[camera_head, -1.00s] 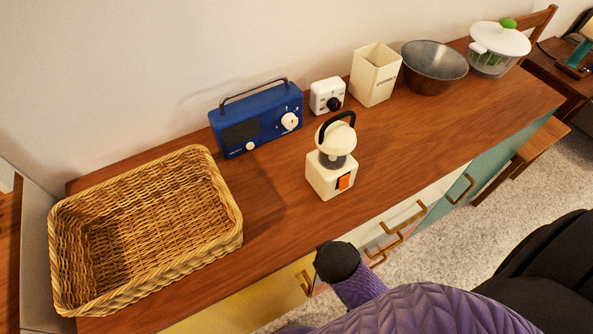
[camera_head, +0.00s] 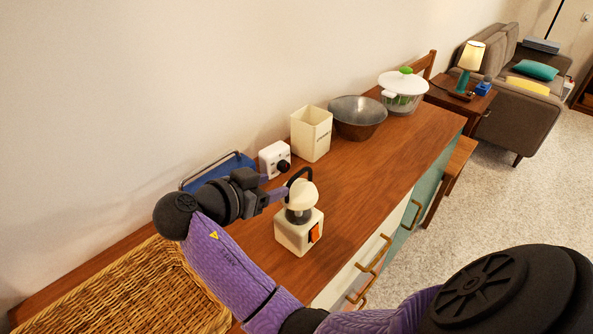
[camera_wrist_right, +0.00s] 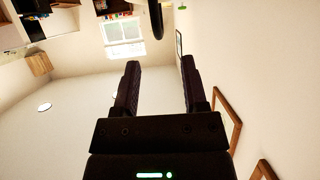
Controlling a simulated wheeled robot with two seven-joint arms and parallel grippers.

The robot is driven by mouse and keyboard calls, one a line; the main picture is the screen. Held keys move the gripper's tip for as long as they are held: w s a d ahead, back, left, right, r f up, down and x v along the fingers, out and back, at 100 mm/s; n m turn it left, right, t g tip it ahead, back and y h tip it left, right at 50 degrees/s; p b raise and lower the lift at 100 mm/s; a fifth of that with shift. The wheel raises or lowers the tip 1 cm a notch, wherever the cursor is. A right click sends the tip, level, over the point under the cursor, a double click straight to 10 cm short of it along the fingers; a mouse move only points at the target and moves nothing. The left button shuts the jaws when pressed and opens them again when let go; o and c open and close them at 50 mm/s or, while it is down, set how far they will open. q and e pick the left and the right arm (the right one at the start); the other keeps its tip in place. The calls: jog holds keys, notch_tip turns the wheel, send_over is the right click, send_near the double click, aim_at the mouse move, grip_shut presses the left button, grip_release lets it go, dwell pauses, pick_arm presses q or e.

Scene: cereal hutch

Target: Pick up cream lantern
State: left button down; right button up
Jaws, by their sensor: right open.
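The cream lantern (camera_head: 293,235) stands upright on the wooden cabinet top, with a white cap, a dark arched handle and an orange switch on its front. My right gripper (camera_head: 277,189) reaches in from the left, just beside the handle at about its height. In the right wrist view its two fingers (camera_wrist_right: 160,63) are apart with nothing between them. A dark curved bar beyond the tips there looks like the handle. Whether the fingers touch the lantern cannot be told. My left gripper is not in view.
The wicker basket (camera_head: 120,295) and blue radio (camera_head: 212,168) are partly hidden by my right arm. A white timer (camera_head: 272,158), cream canister (camera_head: 311,135), metal bowl (camera_head: 357,115) and lidded pot (camera_head: 403,95) line the back. The wooden top (camera_head: 370,185) is clear right of the lantern.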

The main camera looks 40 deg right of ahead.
aim_at(295, 175)
jog(key=x, duration=0.8)
jog(key=shift+d+r+b, duration=0.15)
jog(key=shift+d+b, duration=0.2)
jog(key=shift+d, duration=0.1)
grip_shut()
dwell(0.7)
